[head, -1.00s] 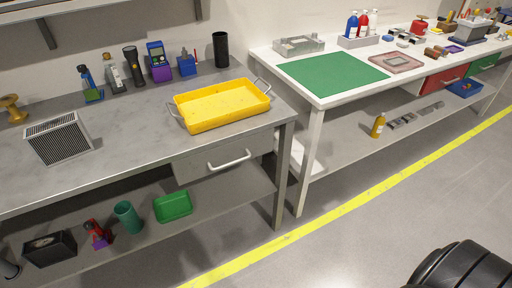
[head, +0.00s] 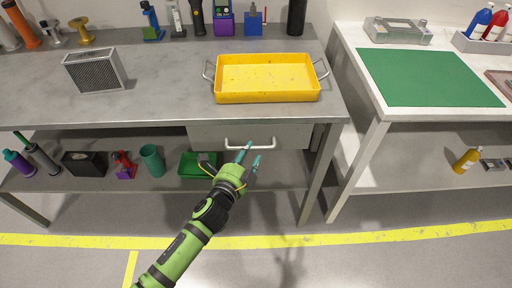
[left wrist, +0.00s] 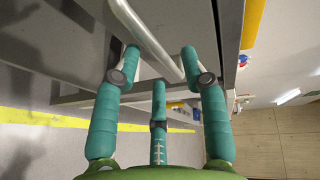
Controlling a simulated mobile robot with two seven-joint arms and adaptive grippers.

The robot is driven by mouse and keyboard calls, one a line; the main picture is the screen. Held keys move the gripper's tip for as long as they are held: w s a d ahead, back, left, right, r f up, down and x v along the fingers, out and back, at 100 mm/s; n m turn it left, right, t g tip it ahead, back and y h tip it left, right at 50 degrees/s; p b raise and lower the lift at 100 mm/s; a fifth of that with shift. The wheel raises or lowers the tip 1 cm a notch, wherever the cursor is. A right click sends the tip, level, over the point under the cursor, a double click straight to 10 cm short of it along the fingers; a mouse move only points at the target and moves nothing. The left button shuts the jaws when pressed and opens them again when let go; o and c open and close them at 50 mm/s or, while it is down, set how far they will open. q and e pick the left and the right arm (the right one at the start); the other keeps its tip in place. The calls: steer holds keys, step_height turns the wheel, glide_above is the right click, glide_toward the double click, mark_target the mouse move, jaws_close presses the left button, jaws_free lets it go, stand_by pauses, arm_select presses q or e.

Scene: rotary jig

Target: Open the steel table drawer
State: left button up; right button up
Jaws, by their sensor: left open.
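The steel table's drawer (head: 215,134) sits under the right part of the tabletop. Its front looks flush with the table edge, so it appears shut. The drawer has a pale bar handle (head: 232,148). My left gripper (head: 252,152) is open, with its teal fingers reaching up to the right part of the handle in the head view. In the left wrist view the handle (left wrist: 147,35) runs diagonally between the open fingertips (left wrist: 160,58). Whether the fingers touch it, I cannot tell. My right gripper is in neither view.
A yellow tray (head: 265,80) stands on the steel tabletop (head: 165,95) above the drawer. A green bin (head: 190,168) and a teal cup (head: 152,160) stand on the lower shelf. A white table (head: 350,85) stands to the right. The floor in front is clear.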

mark_target(253, 147)
arm_select(q)
steer(key=x, duration=0.3)
steer(key=shift+w+d, duration=0.2)
steer(key=shift+w, duration=0.1)
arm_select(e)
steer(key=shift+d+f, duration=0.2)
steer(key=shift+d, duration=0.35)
arm_select(q)
jaws_close()
